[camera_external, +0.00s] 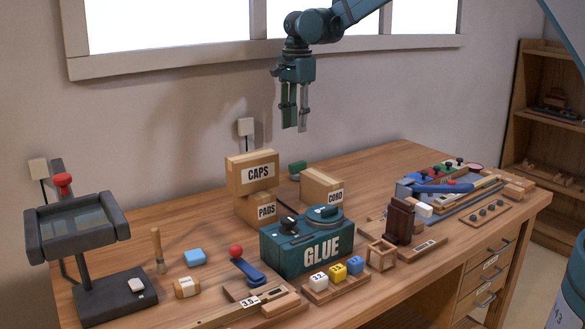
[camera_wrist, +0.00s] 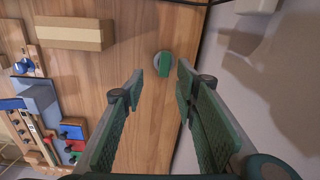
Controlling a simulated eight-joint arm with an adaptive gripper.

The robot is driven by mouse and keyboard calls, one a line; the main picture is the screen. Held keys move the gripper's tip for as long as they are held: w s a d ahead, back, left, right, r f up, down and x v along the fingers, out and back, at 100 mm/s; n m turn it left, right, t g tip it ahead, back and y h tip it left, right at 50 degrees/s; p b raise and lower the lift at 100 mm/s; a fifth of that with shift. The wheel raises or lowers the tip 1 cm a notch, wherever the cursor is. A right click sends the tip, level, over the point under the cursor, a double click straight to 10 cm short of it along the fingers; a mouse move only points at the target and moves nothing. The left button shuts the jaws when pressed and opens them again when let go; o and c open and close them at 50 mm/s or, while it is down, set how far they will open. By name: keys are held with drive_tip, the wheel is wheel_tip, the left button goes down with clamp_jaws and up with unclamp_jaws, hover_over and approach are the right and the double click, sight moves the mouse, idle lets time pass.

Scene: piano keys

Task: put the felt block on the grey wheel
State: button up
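A small green block (camera_wrist: 166,64), which looks like the felt block, shows in the wrist view over a grey round piece (camera_wrist: 158,58), which may be the grey wheel. In the external view the green block (camera_external: 298,166) is at the back of the bench, behind the CORD box. Whether it rests on the grey piece or is fixed to it, I cannot tell. My gripper (camera_external: 297,128) hangs above the bench, fingers pointing down, open and empty. In the wrist view my gripper (camera_wrist: 160,84) has its fingers apart, with the green block beyond the tips.
The CORD box (camera_external: 322,187), stacked CAPS box (camera_external: 252,172) and PADS box (camera_external: 262,209) stand near the green block. A green GLUE box (camera_external: 316,247) is in front. Tools crowd the right; the wall is close behind.

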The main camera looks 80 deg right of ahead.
drive_tip(key=s+a+r+n+t, duration=0.1)
drive_tip(key=s+a+r+n, duration=0.3)
drive_tip(key=a+r, duration=0.5)
drive_tip(key=s+a+r+n+t+h, duration=0.1)
drive_tip(key=s+a+r+n, duration=0.3)
drive_tip(key=a, duration=1)
drive_tip(key=s+a+r+n+t, duration=0.1)
drive_tip(key=s+a+r+n, duration=0.25)
drive_tip(key=a+r, duration=0.6)
drive_tip(key=s+a+n+t, duration=0.2)
drive_tip(key=s+a+n, duration=0.6)
drive_tip(key=s+a, duration=0.55)
drive_tip(key=s+a+f+n+t, duration=0.1)
drive_tip(key=s+a+f+n, duration=0.2)
drive_tip(key=s+a, duration=0.2)
drive_tip(key=s+a+f+n+t+y, duration=0.1)
drive_tip(key=s+a+f+n, duration=0.2)
drive_tip(key=s+a, duration=0.3)
drive_tip(key=shift+s, duration=0.35)
